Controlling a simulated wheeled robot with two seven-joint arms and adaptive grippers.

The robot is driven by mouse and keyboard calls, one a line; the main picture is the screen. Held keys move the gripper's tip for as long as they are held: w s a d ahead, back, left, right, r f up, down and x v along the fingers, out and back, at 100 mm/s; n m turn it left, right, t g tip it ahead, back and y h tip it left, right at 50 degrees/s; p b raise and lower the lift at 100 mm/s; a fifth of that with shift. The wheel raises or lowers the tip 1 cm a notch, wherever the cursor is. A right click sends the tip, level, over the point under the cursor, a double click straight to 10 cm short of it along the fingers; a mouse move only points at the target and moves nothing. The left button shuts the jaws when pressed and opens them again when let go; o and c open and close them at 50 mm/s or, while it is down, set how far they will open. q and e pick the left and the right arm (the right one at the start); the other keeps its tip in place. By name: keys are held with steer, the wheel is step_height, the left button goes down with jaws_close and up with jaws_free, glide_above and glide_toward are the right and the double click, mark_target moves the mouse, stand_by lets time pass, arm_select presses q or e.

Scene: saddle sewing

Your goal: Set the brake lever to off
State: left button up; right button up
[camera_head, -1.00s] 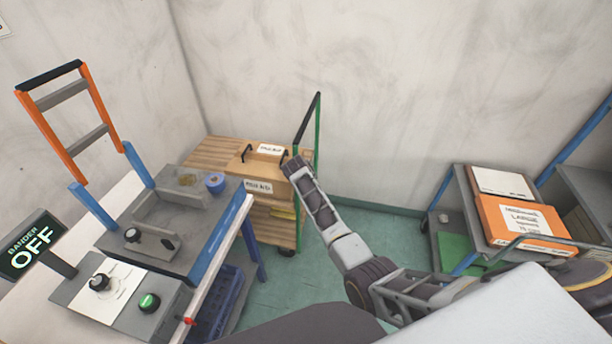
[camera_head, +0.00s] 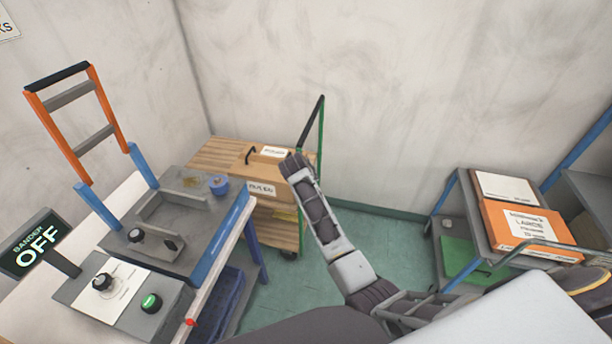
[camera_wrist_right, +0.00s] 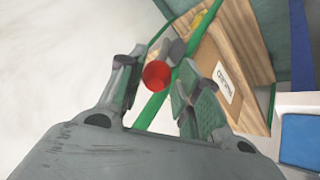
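A round red knob (camera_wrist_right: 156,74) shows in the right wrist view, with a short grey piece (camera_wrist_right: 172,50) behind it, near the green frame bar of the wooden cart. It looks like the brake lever's end. My right gripper (camera_wrist_right: 158,80) is open, with its fingers on either side of the knob in the picture; I cannot tell whether they touch it. In the head view my right arm reaches toward the cart (camera_head: 225,150), and its end (camera_head: 297,167) hides the knob. My left gripper is not in view.
The cart has a green upright handle (camera_head: 320,135) and carries labelled boxes (camera_head: 262,187). A workbench with a bander control box (camera_head: 112,290), sign "OFF" (camera_head: 38,247), stands at left. A grey cart with an orange box (camera_head: 530,230) is at right. Green floor lies between.

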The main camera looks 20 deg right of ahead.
steer(key=shift+v, duration=2.05)
steer(key=shift+d, duration=0.1)
steer(key=shift+c, duration=0.2)
